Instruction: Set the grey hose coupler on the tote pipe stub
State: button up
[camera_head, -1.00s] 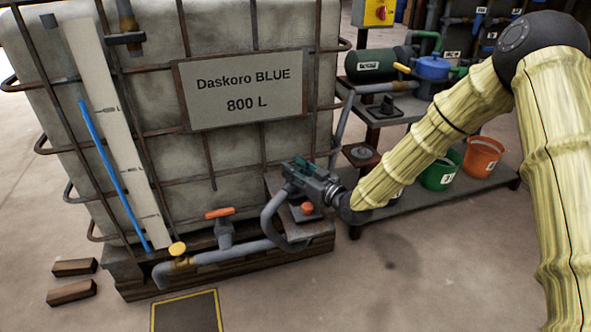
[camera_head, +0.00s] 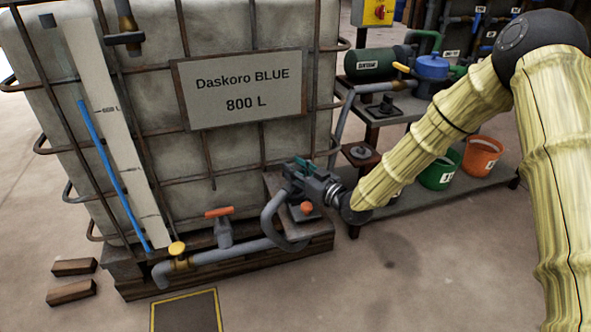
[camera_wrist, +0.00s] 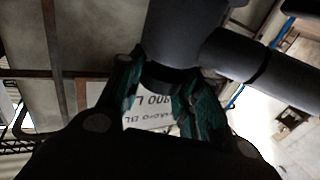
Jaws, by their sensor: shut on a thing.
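My gripper (camera_head: 308,172), with green finger pads, is low at the tote's front right corner. It is shut on the grey hose coupler (camera_wrist: 172,45), a dark cylinder between the fingers in the wrist view. A side arm leads off it to the right in that view. In the head view the coupler is largely hidden by my gripper. A grey hose (camera_head: 268,215) loops down from there. The tote (camera_head: 230,165) bears the sign "Daskoro BLUE 800 L". Grey pipework (camera_head: 235,252) runs along its foot. I cannot clearly tell the pipe stub apart, nor whether the coupler touches it.
An orange-handled valve (camera_head: 219,212) and a yellow-handled valve (camera_head: 177,249) sit on the pipework. An orange knob (camera_head: 307,208) is just below my gripper. A pump bench (camera_head: 410,203) with green (camera_head: 440,172) and orange (camera_head: 483,158) buckets stands right.

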jog(key=shift+f+b, duration=0.35)
jog(key=shift+f, duration=0.25)
dwell(0.6)
jog(key=o, duration=0.8)
jog(key=shift+s+d, duration=0.1)
jog(key=p+v, duration=0.2)
jog(key=v, duration=0.8)
jog(key=shift+s+d, duration=0.25)
jog(key=shift+s, duration=0.05)
dwell(0.7)
